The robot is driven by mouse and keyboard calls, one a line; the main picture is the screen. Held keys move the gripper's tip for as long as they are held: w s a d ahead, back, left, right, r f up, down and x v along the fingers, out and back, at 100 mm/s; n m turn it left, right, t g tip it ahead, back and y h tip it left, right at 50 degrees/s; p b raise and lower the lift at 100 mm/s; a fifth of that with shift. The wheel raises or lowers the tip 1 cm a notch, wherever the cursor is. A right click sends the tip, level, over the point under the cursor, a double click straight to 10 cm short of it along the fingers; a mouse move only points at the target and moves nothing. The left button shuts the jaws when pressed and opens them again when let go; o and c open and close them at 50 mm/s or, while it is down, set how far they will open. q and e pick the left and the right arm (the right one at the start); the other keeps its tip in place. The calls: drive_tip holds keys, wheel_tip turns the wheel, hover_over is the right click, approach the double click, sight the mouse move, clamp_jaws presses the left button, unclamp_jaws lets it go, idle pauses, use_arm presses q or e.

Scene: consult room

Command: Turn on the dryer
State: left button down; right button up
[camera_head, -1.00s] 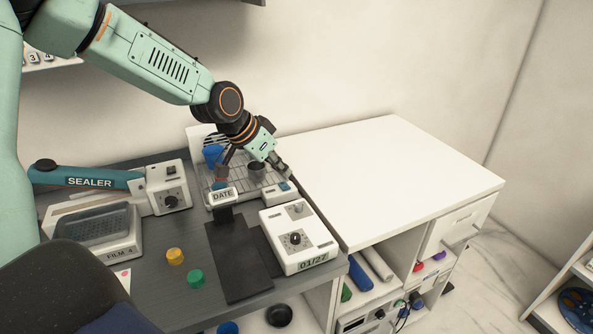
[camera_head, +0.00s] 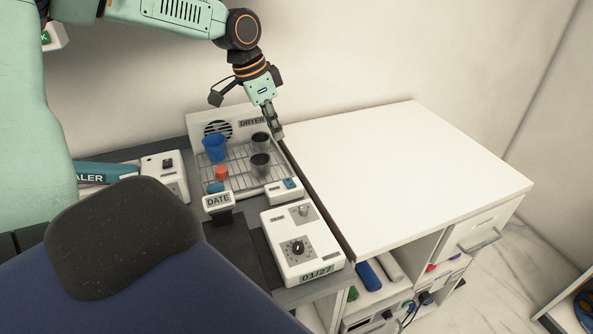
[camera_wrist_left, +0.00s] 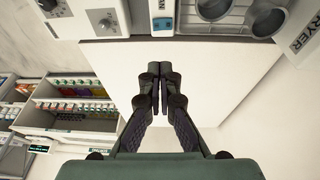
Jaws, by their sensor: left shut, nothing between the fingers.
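The dryer (camera_head: 240,124) stands at the back of the dark desk, a white panel with a round vent and a "DRYER" label behind a wire rack. At the rack's front right corner is a small white box (camera_head: 279,194) with a blue rocker switch (camera_head: 290,183). The box also shows at the top of the left wrist view (camera_wrist_left: 162,10). I cannot tell the switch's position. My left gripper (camera_head: 278,132) is shut and empty, pointing down by the rack's right side, behind and apart from the switch box. My right gripper is not in view.
On the rack stand a blue cup (camera_head: 214,148) and two dark metal cups (camera_head: 260,165). A "DATE" stamp (camera_head: 218,202) and a white dial box (camera_head: 300,245) are in front. The white cabinet top (camera_head: 400,180) at right is bare.

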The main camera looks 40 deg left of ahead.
use_arm(q)
approach(292, 184)
drive_tip(key=b+x, duration=0.2)
drive_tip(key=x, duration=0.4)
drive_tip(key=shift+w+d, duration=0.1)
drive_tip(key=shift+w, duration=0.1)
drive_tip(key=shift+d+f, duration=0.1)
drive_tip(key=shift+f, duration=0.05)
drive_tip(key=shift+s, duration=0.35)
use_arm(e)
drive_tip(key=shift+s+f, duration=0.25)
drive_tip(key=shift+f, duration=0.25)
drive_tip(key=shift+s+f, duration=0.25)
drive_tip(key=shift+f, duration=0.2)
use_arm(q)
drive_tip(key=shift+w+f, duration=0.1)
drive_tip(key=shift+w, duration=0.05)
